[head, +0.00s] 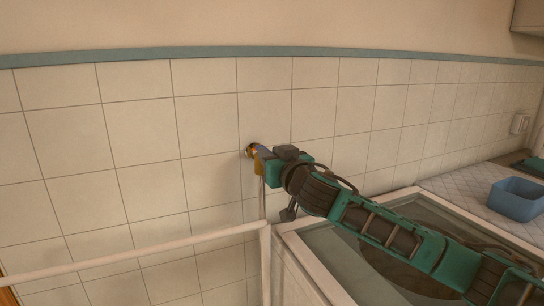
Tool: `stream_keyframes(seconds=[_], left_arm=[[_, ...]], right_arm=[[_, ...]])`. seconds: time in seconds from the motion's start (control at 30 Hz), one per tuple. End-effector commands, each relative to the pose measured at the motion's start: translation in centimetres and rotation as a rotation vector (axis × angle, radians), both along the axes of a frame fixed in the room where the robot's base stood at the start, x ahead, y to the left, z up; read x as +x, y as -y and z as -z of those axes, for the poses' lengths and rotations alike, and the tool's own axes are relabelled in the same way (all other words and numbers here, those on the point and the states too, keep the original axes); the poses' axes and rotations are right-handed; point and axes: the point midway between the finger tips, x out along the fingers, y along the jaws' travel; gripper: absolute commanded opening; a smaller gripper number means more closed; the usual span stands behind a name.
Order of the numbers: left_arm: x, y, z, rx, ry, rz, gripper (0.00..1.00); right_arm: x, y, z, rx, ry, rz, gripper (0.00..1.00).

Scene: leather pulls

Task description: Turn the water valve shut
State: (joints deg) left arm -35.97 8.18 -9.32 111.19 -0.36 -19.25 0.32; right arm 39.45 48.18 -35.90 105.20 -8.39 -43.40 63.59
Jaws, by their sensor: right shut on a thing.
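The water valve (251,149) is a small brass-coloured and dark fitting on the cream tiled wall, left of the picture's middle. My right gripper (256,155) reaches it from the right and is shut on it. The gripper's yellow and teal parts hide most of the valve, so I cannot tell how far its handle is turned. My left gripper is not in view.
A pale rail (140,249) runs across the lower left below the valve. A white-framed unit with a glass top (345,285) stands under my right arm. A blue tub (516,199) sits on the patterned counter at the right. An outlet (519,124) is on the wall.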

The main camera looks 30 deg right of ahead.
Motion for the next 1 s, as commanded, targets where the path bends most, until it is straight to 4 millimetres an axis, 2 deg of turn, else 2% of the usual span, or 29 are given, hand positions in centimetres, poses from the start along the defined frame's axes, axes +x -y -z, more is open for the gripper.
stream_keyframes(seconds=[0.27,0.73,1.0], left_arm=[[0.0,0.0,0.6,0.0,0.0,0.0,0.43],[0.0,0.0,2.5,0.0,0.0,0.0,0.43],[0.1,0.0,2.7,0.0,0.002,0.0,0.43]], right_arm=[[0.2,-0.8,0.2,0.003,0.005,0.067,0.0],[0.6,-2.3,0.1,0.004,0.004,0.344,0.0],[0.7,-2.5,0.0,0.001,0.0,0.399,0.0]])
